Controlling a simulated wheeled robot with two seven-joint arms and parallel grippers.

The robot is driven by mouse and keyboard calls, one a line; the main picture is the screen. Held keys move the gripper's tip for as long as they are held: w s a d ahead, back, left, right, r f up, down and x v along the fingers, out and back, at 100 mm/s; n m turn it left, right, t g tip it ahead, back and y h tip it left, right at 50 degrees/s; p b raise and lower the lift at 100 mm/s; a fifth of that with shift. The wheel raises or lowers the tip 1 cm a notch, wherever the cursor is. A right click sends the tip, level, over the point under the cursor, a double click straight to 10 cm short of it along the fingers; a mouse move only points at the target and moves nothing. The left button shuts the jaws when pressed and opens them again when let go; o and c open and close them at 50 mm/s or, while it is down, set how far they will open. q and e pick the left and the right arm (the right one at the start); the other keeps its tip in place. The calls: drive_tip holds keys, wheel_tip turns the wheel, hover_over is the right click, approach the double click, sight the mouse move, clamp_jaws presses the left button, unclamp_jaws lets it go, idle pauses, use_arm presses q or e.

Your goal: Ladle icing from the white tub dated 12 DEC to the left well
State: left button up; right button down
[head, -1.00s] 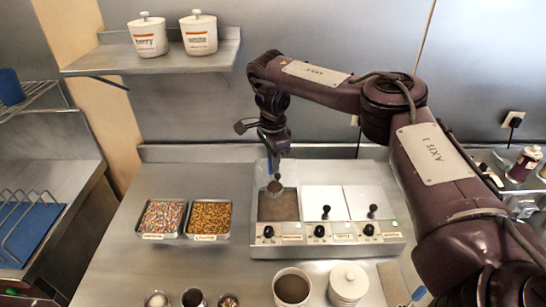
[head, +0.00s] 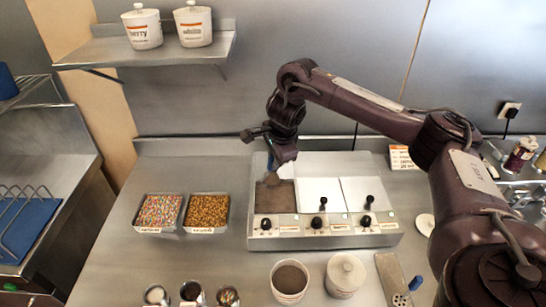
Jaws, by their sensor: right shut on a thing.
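My right gripper (head: 273,157) is shut on the blue-handled ladle (head: 271,162), above the back of the left well (head: 283,199). The left well shows a brown surface. The ladle's bowl is small and dark against it, and I cannot tell whether it touches the icing or what it holds. An open white tub (head: 289,296) with dark brown contents stands at the front of the counter. A lidded white tub (head: 344,279) stands beside it. I cannot read a date on either. My left gripper is not in view.
Two white wells with black knobs sit right of the left well. Two trays, of coloured sprinkles (head: 160,230) and golden bits (head: 207,229), stand left. Small cups (head: 190,292) stand at the front. Lidded tubs (head: 142,30) are on the shelf (head: 85,56).

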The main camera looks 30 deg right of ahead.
drive_tip(key=s+f+t+b, duration=0.2)
drive_tip(key=s+t+b, duration=0.2)
drive_tip(key=b, duration=1.2)
drive_tip(key=s+f+t+h+b, duration=0.1)
drive_tip(key=s+t+b, duration=0.3)
drive_tip(key=b, duration=1.1)
drive_tip(key=shift+s+a+f+t+b, duration=0.4)
drive_tip(key=shift+f+t, duration=0.25)
drive_tip(key=shift+t, duration=0.45)
idle(5.5)
